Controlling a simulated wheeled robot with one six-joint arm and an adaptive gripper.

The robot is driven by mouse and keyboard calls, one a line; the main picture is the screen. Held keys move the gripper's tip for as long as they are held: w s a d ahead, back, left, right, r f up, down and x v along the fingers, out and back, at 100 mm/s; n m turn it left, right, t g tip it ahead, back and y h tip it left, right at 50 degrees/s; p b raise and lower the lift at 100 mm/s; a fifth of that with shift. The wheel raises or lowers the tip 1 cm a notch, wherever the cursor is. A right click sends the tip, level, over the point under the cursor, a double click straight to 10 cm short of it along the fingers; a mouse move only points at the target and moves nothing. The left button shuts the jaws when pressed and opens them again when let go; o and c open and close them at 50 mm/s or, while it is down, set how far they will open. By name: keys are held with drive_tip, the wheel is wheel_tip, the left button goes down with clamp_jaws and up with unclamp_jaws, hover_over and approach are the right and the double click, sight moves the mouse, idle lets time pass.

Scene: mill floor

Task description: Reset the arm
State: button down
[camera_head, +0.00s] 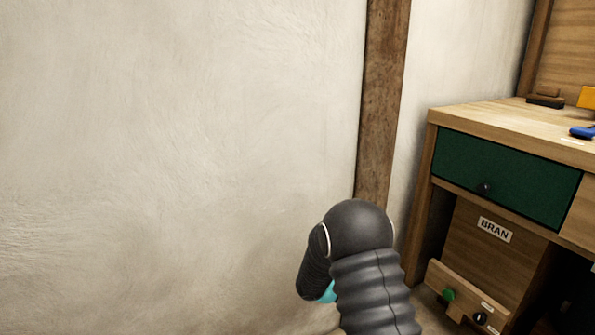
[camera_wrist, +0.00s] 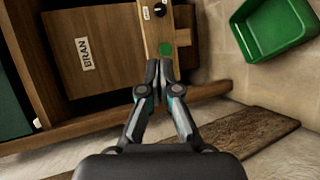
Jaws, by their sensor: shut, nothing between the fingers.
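My gripper (camera_wrist: 160,75) shows in the wrist view with its two fingers together and nothing between them. Its tips are in front of a wooden panel with a green knob (camera_wrist: 166,49) and a dark knob; I cannot tell whether they touch it. In the head view my dark, ribbed arm is bent at the bottom middle, and the gripper itself is hidden there. The panel with its green knob (camera_head: 448,294) shows in the head view to the right of my arm.
A wooden workbench (camera_head: 475,110) with a green drawer (camera_head: 505,175) and a panel labelled BRAN (camera_head: 494,230) stands at the right. A blue object (camera_head: 582,132) lies on its top. A green bin (camera_wrist: 272,30) is at the wrist view's upper right. The plaster wall (camera_head: 180,150) fills the left.

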drive_tip(key=s+r+m+g+y+p, duration=0.1)
drive_tip(key=s+r+y, duration=0.2)
drive_tip(key=s+r, duration=0.6)
drive_tip(key=s+a+r+t+y+p, duration=0.2)
drive_tip(key=s+a+r+t+y, duration=0.1)
drive_tip(key=s+r, duration=0.7)
drive_tip(key=s+a+r+t+y+p, duration=0.3)
drive_tip(key=s+a+r+y, duration=0.2)
drive_tip(key=s+r, duration=0.6)
drive_tip(key=y, duration=0.2)
drive_tip(key=shift+s+r+y, duration=0.15)
drive_tip(key=shift+s+y, duration=0.05)
drive_tip(key=shift+y, duration=0.2)
